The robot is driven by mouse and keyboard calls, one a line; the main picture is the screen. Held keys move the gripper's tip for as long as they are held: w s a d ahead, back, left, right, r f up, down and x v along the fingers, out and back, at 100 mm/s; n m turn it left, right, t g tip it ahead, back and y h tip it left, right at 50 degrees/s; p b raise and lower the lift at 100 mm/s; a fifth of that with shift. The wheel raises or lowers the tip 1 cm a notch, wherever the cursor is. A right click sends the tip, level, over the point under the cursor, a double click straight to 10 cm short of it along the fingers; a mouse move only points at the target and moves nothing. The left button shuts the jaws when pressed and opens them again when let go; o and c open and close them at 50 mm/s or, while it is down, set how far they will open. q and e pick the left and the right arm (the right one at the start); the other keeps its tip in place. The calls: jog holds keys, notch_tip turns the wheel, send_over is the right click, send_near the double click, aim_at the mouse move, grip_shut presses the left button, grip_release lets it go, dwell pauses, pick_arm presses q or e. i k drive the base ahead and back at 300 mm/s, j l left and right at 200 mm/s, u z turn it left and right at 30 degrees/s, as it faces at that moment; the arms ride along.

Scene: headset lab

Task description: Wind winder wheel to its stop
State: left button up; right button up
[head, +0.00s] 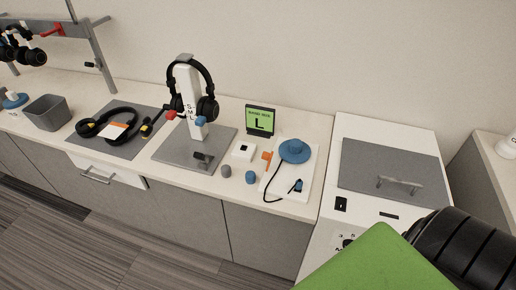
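The blue winder wheel (295,151) sits at the top of a white board (299,187) on the counter. A black cable runs from beside the wheel down the board's left side to a small dark blue piece (296,186) on the board. An orange lever-like part (267,160) stands at the board's left edge. How far the wheel is turned cannot be told. Neither gripper's fingers are in view. A black ribbed cylinder and a green flat shape fill the lower right corner; the black part looks like my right arm.
A headset (207,106) hangs on a white stand (187,93) left of the board. A green "L" sign (260,120) stands behind. Grey and blue knobs (251,177) sit left of the board. A white machine with a grey lid (394,174) stands right. Another headset (86,129) lies on a grey mat.

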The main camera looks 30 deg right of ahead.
aim_at(295, 150)
jog(key=i+z, duration=0.15)
jog(key=z, duration=1.35)
jog(key=i+j+z, duration=0.2)
jog(key=i+j, duration=0.6)
jog(key=j, duration=0.1)
